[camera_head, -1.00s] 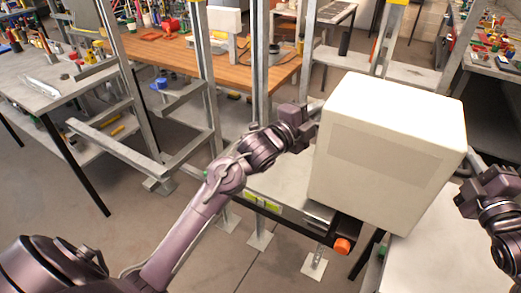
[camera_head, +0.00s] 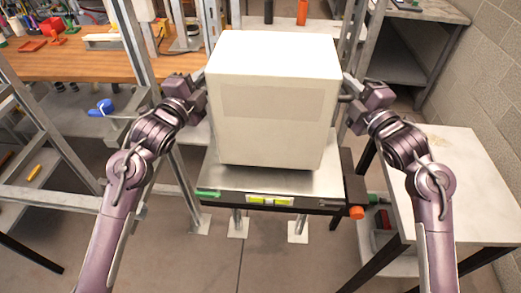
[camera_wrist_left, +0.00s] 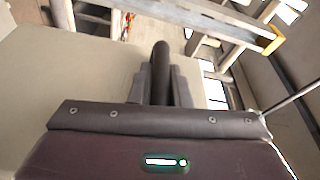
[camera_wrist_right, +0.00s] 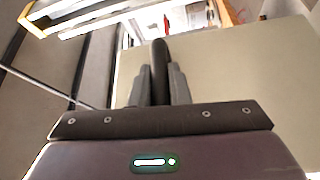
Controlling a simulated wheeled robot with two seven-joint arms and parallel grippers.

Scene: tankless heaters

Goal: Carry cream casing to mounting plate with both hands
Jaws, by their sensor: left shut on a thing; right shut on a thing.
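The cream casing (camera_head: 270,135) is a large box, upright in the middle of the head view. My left gripper (camera_head: 199,98) is shut at its left side and my right gripper (camera_head: 347,100) is shut at its right side. In both wrist views the fingers close around a dark bar at the casing's side; the casing's wall also shows in the left wrist view (camera_wrist_left: 50,75) and the right wrist view (camera_wrist_right: 240,75). A flat steel plate (camera_head: 235,181), seemingly the mounting plate, lies beneath the casing. I cannot tell whether they touch.
A pale table (camera_head: 465,185) stands right. A steel frame (camera_head: 140,60) and wooden workbench (camera_head: 70,65) stand left and behind. A block wall (camera_head: 480,80) is far right.

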